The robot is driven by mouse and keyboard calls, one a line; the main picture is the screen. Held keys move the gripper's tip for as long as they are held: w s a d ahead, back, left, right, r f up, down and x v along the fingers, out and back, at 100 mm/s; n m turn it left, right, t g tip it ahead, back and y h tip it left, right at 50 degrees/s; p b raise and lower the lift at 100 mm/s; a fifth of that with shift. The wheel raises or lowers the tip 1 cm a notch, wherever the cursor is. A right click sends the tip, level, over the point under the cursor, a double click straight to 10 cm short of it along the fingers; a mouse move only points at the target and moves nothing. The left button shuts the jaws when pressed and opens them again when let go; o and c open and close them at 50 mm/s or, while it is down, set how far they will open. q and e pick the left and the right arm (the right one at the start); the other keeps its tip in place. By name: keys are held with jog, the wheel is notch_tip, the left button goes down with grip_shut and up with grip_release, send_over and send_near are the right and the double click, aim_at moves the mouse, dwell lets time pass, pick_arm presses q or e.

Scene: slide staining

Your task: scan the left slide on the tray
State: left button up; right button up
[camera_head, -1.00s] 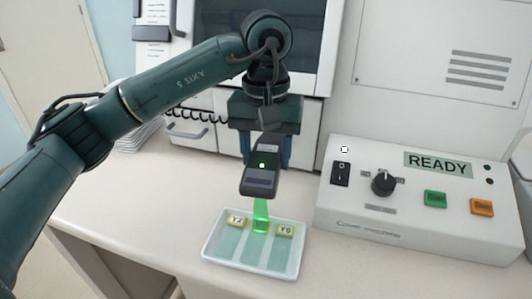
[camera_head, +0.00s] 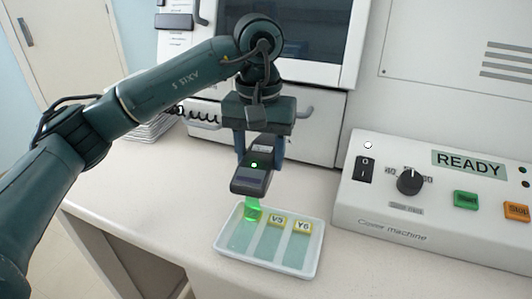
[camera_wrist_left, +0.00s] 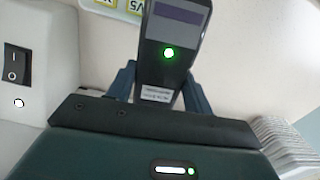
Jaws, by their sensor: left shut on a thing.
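A dark handheld scanner (camera_head: 252,178) is held above the tray, with a green light lit on top. My left gripper (camera_head: 259,153) is shut on it; in the left wrist view the scanner (camera_wrist_left: 172,60) sits between the fingers. The scanner's green beam falls on the label of the left slide (camera_head: 241,236), whose text I cannot read. The middle slide (camera_head: 269,244) has a yellow-edged label that seems to read V5, and the right slide (camera_head: 295,250) reads Y6. All lie in the white tray (camera_head: 265,265). My right gripper is out of view.
A white machine (camera_head: 400,222) with a READY display, a dial and green and orange buttons stands right of the tray. A larger white cabinet with a dark window (camera_head: 310,38) is behind. The counter left of the tray (camera_head: 150,195) is clear.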

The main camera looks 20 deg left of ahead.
pick_arm(q)
jog(key=shift+r, duration=0.15)
jog(key=shift+r+p, duration=1)
jog(key=shift+r, duration=0.45)
jog(key=shift+f, duration=0.1)
